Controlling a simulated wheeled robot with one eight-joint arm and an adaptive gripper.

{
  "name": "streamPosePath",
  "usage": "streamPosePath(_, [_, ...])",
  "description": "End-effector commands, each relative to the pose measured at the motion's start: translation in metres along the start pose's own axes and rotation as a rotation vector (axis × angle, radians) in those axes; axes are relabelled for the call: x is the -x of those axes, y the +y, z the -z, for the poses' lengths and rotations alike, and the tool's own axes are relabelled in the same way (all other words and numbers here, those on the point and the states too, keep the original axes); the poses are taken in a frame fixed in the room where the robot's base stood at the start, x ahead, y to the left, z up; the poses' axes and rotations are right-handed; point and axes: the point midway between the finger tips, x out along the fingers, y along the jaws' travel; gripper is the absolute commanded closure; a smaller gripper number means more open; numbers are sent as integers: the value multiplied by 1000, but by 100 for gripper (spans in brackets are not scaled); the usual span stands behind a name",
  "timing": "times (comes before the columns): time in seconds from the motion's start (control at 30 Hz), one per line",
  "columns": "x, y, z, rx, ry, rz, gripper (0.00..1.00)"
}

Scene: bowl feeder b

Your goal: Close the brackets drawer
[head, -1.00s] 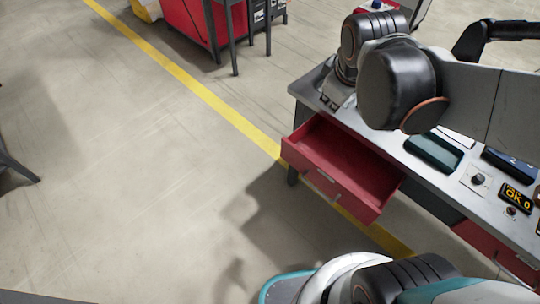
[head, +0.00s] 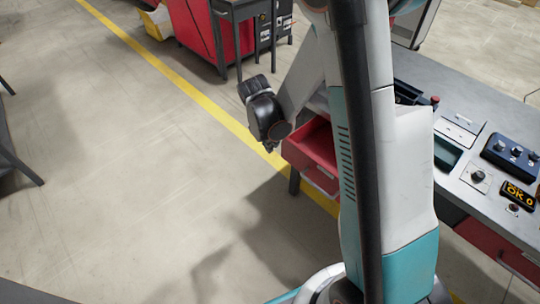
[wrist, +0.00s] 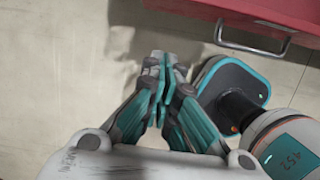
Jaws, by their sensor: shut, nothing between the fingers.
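A red drawer (head: 312,146) stands pulled out from the left end of the workbench in the head view. My arm hides its right part, and I see no label that says which drawer it is. Its red front (wrist: 240,9) and metal handle (wrist: 252,38) show along the top of the wrist view. My gripper (wrist: 161,62) is shut and empty, apart from the drawer front and to the left of the handle in the wrist view. In the head view my gripper (head: 270,147) is small and partly hidden, beside the drawer's left front corner.
The grey workbench (head: 462,92) carries a control box (head: 510,155), a knob panel (head: 478,178) and a display reading OK 0 (head: 517,195). Another red drawer (head: 497,250) at the right looks closed. A red cabinet (head: 200,30) stands behind.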

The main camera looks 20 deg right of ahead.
Motion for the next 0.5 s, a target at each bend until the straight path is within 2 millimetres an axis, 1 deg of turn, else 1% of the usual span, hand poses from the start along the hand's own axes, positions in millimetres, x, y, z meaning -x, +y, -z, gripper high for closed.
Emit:
streamPosePath(0.03, [-8, 0, 1, 22, -1, 7, 100])
streamPosePath(0.27, [-26, 0, 2, 51, -1, 16, 100])
streamPosePath(0.37, [-41, 0, 2, 50, -1, 16, 100])
streamPosePath(0.5, [-69, -1, 2, 50, -1, 16, 100])
